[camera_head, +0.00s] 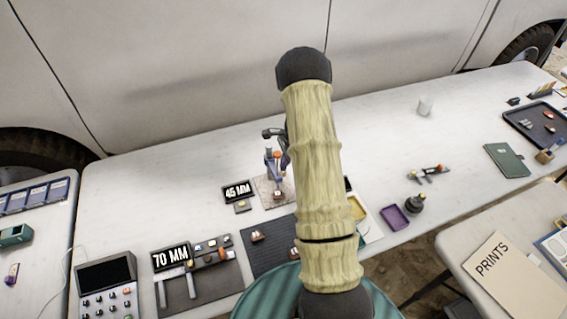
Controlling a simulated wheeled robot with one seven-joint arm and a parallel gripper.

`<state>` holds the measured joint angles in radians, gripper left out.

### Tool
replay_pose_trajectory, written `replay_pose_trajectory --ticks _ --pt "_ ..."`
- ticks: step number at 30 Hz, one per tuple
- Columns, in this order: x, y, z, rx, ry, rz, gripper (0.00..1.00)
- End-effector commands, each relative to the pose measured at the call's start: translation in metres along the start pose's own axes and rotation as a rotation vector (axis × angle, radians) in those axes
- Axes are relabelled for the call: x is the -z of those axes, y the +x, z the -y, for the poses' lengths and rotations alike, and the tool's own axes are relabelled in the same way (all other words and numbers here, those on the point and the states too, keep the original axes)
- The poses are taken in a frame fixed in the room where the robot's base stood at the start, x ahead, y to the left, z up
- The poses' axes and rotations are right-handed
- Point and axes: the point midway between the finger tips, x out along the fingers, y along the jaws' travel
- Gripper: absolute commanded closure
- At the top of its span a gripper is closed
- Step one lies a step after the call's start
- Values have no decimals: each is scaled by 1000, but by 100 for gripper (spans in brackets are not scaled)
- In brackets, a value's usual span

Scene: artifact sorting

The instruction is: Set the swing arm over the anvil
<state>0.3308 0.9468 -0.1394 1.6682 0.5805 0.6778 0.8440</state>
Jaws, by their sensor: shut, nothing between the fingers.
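A small stand with a blue upright (268,163) and an orange part near its middle rises from a pale speckled base plate (265,198), left of my arm. I cannot make out clearly which part is the swing arm or how it is turned. A small dark and orange piece sits low on the plate, where the anvil seems to be. My gripper (284,160) shows only in part, dark and small, at the stand's upper right, close to it. It looks shut and empty; my arm link hides the rest. Whether it touches the stand is unclear.
A "45 MM" sign (237,191) stands left of the plate; a "70 MM" sign (171,257) and a grey tool mat (205,292) lie nearer. A dark mat (262,262) is partly behind my arm. A purple tray (395,217) is right. The table's back left is clear.

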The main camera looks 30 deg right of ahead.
Motion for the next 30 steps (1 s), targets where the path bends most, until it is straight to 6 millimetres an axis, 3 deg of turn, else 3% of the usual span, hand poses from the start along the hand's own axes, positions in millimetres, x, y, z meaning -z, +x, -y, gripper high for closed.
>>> replay_pose_trajectory --ticks 8,21,30 --pt "34 -8 5 -1 -4 -2 100" --pt "30 -92 7 1 -10 -1 100" --pt "32 -108 6 -3 -4 0 100"
